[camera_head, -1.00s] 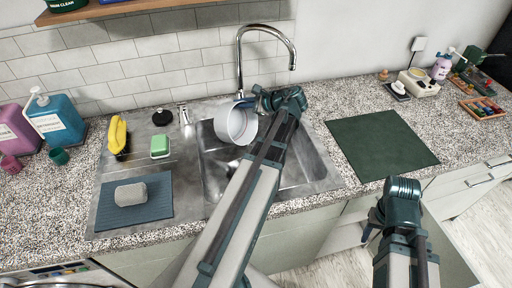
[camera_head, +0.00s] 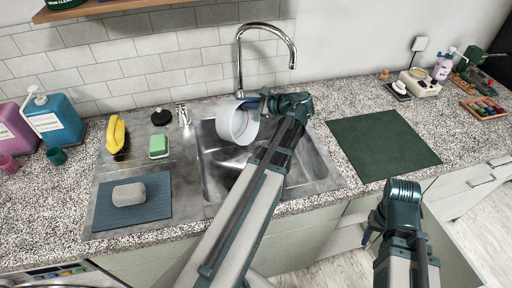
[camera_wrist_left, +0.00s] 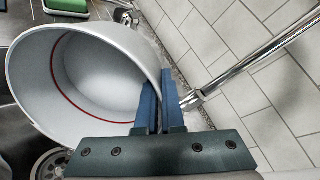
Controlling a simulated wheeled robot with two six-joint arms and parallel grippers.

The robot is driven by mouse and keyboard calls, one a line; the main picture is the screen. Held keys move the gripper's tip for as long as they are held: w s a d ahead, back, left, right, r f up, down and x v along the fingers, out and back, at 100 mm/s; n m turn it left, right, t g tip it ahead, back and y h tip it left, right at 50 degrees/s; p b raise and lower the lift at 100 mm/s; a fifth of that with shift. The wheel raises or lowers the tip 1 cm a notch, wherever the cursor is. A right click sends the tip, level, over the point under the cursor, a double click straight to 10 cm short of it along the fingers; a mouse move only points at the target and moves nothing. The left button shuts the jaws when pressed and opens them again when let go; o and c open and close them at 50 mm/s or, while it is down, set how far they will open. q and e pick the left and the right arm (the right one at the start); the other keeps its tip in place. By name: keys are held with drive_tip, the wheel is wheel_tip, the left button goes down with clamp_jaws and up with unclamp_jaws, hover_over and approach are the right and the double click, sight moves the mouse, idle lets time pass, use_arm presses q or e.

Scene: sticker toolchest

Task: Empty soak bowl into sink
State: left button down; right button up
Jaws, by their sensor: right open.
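The white soak bowl (camera_head: 238,125) is held over the steel sink (camera_head: 225,170), tipped well onto its side with its mouth toward the front. My left gripper (camera_head: 262,100) is shut on the bowl's rim at its right side. In the left wrist view the bowl (camera_wrist_left: 60,95) looks empty inside, with a red line around its inner wall, and the fingers (camera_wrist_left: 152,108) pinch its wall. A drain shows below the bowl in that view. My right gripper (camera_head: 370,232) is open and empty, low in front of the counter.
The tall faucet (camera_head: 240,60) rises just behind the bowl. A grey sponge (camera_head: 129,194) on a blue mat (camera_head: 160,205), a green-topped sponge (camera_head: 158,147) and yellow gloves (camera_head: 116,134) lie left of the sink. A dark green mat (camera_head: 385,145) lies clear at right.

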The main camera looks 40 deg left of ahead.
use_arm(q)
drive_tip(key=shift+w+d+r+y+b, duration=0.1)
drive_tip(key=shift+d+r+y+b, duration=0.1)
drive_tip(key=shift+d+y+b, duration=0.35)
drive_tip(key=shift+d+r+y+b, duration=0.15)
drive_tip(key=shift+d+y+b, duration=0.15)
drive_tip(key=shift+d, duration=0.3)
drive_tip(key=shift+d+r+y+b, duration=0.35)
drive_tip(key=shift+d+y+b, duration=0.5)
drive_tip(key=shift+b, duration=0.45)
drive_tip(key=shift+w+d+r+y+b, duration=0.15)
drive_tip(key=shift+d+y+b, duration=0.4)
drive_tip(key=shift+b, duration=0.4)
drive_tip(key=shift+d+r+y+b, duration=0.15)
drive_tip(key=shift+d+y+b, duration=0.4)
drive_tip(key=shift+b, duration=0.4)
drive_tip(key=shift+w+d+y+b, duration=0.15)
drive_tip(key=shift+d+y+b, duration=0.2)
drive_tip(key=shift+b, duration=0.3)
